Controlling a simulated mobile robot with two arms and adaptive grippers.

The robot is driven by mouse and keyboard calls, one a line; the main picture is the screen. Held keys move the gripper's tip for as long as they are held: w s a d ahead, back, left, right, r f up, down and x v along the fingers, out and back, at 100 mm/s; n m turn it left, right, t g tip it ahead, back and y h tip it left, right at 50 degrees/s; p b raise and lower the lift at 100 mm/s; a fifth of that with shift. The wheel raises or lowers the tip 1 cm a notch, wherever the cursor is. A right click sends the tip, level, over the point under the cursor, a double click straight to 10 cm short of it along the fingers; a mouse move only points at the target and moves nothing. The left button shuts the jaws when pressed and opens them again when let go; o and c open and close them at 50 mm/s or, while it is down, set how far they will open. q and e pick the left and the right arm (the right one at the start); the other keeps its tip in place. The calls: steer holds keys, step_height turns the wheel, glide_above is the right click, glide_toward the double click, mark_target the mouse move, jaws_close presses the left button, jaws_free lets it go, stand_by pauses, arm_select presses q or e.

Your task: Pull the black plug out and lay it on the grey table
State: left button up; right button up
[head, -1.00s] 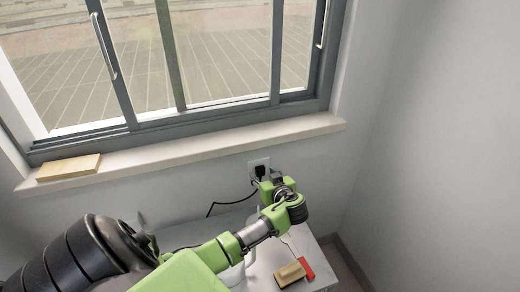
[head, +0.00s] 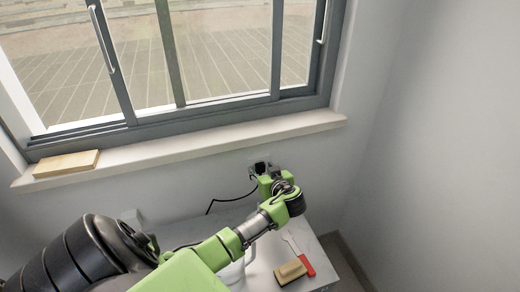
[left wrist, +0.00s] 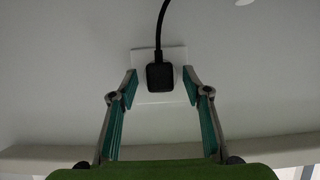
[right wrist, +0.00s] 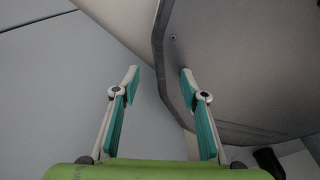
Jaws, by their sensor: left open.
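The black plug (head: 260,167) sits in a white wall socket (head: 252,161) under the window sill. In the left wrist view the plug (left wrist: 160,76) lies between the two fingertips of my left gripper (left wrist: 160,82), with a gap on each side. My left gripper is open, facing the socket plate (left wrist: 175,54). A black cable (left wrist: 161,24) runs from the plug. The grey table (head: 318,262) stands below the socket. My right gripper (right wrist: 159,75) is open and empty in the right wrist view, close to a dark grey panel (right wrist: 225,55).
On the table lie a wooden-backed brush (head: 290,271) and a red-handled tool (head: 306,264). A white vessel (head: 233,274) is partly hidden by my left arm. A wooden block (head: 66,164) lies on the window sill (head: 200,148).

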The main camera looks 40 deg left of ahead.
stand_by(0.7)
arm_select(q)
jaws_close()
steer(key=shift+s+d, duration=0.1)
steer(key=shift+d, duration=0.05)
steer(key=shift+s+d+p, duration=0.1)
steer(key=shift+s+d, duration=0.35)
steer(key=shift+d, duration=0.4)
steer(key=shift+s+d+p, duration=0.15)
steer(key=shift+s+d, duration=0.25)
steer(key=shift+d, duration=0.4)
steer(key=shift+s+d+p, duration=0.1)
steer(key=shift+s+d, duration=0.35)
steer(key=shift+d, duration=0.4)
steer(key=shift+r, duration=0.1)
